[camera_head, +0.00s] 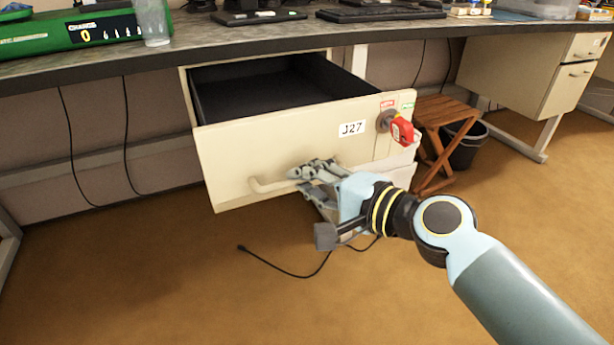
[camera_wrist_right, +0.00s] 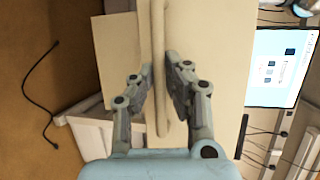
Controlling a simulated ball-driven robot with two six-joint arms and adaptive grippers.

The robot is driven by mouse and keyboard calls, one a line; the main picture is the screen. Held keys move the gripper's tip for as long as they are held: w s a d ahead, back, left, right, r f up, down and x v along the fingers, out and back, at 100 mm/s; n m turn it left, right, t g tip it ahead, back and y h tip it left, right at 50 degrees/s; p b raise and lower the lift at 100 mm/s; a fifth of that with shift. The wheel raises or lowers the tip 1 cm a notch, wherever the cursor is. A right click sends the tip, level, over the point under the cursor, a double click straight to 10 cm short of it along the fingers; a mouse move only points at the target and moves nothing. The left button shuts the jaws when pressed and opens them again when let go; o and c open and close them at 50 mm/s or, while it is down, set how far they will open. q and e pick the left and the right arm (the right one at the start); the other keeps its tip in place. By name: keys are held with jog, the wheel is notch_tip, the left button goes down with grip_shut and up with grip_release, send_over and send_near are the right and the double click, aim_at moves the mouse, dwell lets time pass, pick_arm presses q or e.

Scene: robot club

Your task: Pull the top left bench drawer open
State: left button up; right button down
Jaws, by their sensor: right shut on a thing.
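The top left bench drawer (camera_head: 285,145) has a cream front labelled J27 and stands pulled out from the bench, its dark inside (camera_head: 275,85) looking empty where it shows. Its bar handle (camera_head: 268,185) runs low along the front. My right gripper (camera_head: 318,170) is at this handle, covering its right part. In the right wrist view the handle (camera_wrist_right: 160,40) passes between the two fingers, and the gripper (camera_wrist_right: 155,88) is shut on it. The drawer front (camera_wrist_right: 205,50) fills the middle of that view. My left gripper is not in view.
A wooden stool (camera_head: 440,115) and a dark bin (camera_head: 467,145) stand to the right. A black cable (camera_head: 290,271) lies on the floor. The carpet in front is mostly clear.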

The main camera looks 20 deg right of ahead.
jog(key=shift+f, duration=0.15)
jog(key=c, duration=1.4)
grip_release()
jog(key=shift+o, duration=0.2)
jog(key=v, duration=1.2)
